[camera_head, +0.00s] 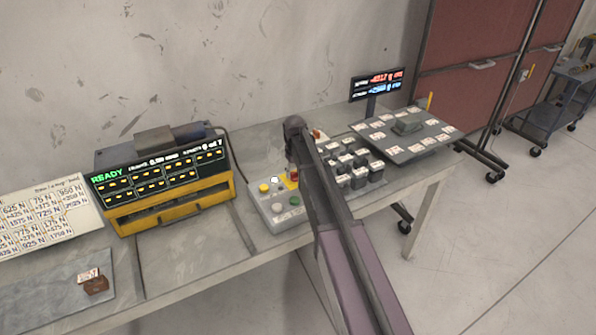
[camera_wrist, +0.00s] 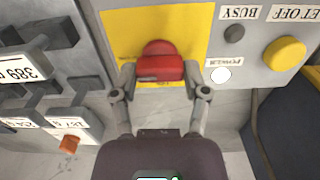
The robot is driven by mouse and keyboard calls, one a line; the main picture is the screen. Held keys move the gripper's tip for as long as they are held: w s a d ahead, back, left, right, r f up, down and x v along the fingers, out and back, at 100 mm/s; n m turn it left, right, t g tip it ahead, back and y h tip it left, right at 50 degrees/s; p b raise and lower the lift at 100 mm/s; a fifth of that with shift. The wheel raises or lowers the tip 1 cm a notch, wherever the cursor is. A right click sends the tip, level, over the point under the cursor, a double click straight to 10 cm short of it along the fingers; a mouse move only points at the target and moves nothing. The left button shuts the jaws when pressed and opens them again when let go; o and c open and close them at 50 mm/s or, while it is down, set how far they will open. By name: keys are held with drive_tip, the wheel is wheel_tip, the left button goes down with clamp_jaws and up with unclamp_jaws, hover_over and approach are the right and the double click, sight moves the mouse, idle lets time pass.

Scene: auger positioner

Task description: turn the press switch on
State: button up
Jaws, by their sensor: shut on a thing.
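The press switch is a red knob on a yellow plate; it shows in the wrist view (camera_wrist: 160,66) and in the head view (camera_head: 292,174). It sits on the grey control box (camera_head: 265,211). My gripper (camera_wrist: 160,78) has a fingertip on each side of the red knob and is shut on it. A round white lamp (camera_wrist: 221,75) beside the POWER label looks bright white. The BUSY lamp (camera_wrist: 234,33) is dark grey. In the head view my arm hides part of the box's right side, and the fingertips are hard to make out.
A yellow button (camera_wrist: 285,53) is right of the knob in the wrist view. A green button (camera_head: 295,201) is on the box front. Labelled weights (camera_head: 360,177) stand close right of my arm. The yellow-framed machine (camera_head: 175,215) reads READY at left.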

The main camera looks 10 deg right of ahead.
drive_tip(key=shift+w, duration=0.2)
drive_tip(key=o, duration=1.1)
drive_tip(key=shift+d+f, duration=0.1)
drive_tip(key=shift+o, duration=0.2)
drive_tip(key=shift+s, duration=0.1)
drive_tip(key=shift+s, duration=0.5)
drive_tip(key=s+r+m+p, duration=0.1)
drive_tip(key=s+r+p, duration=0.1)
drive_tip(key=s, duration=1.2)
drive_tip(key=s+d+r+m+p, duration=0.1)
drive_tip(key=s+r+m+p, duration=0.1)
drive_tip(key=s, duration=1.2)
drive_tip(key=shift+s+r+p, duration=0.3)
drive_tip(key=shift+r+p, duration=0.2)
drive_tip(key=shift+r, duration=0.05)
drive_tip(key=shift+d, duration=0.1)
